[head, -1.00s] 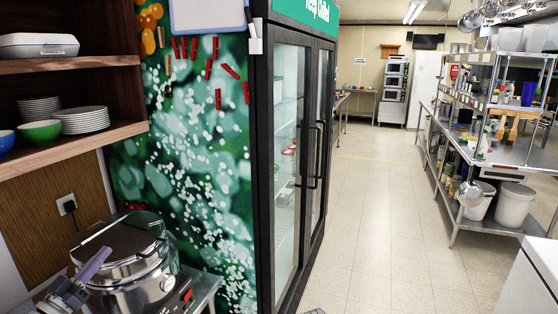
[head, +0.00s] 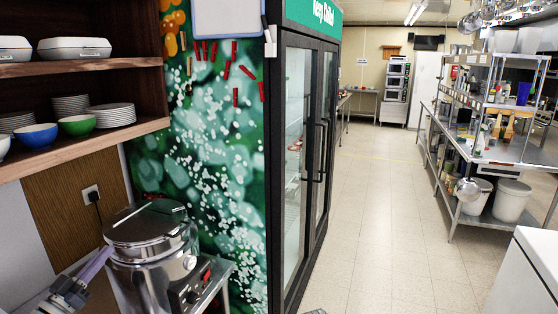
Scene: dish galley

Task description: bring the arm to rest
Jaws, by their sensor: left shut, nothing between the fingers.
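My left gripper (head: 107,250) is at the lower left of the head view. Its pale purple fingers are shut with nothing between them. They point up and to the right, and their tips show at the left edge of the steel pot-like cooker (head: 152,250). I cannot tell whether they touch it. The cooker has a shiny lid and stands on a steel table (head: 222,278). My right gripper is not in view.
A wooden shelf (head: 85,150) holds a blue bowl (head: 37,136), a green bowl (head: 77,125) and plates (head: 110,116). A glass-door fridge (head: 303,150) stands beyond the cooker. The tiled aisle (head: 375,220) is clear. A steel rack (head: 500,160) stands at right.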

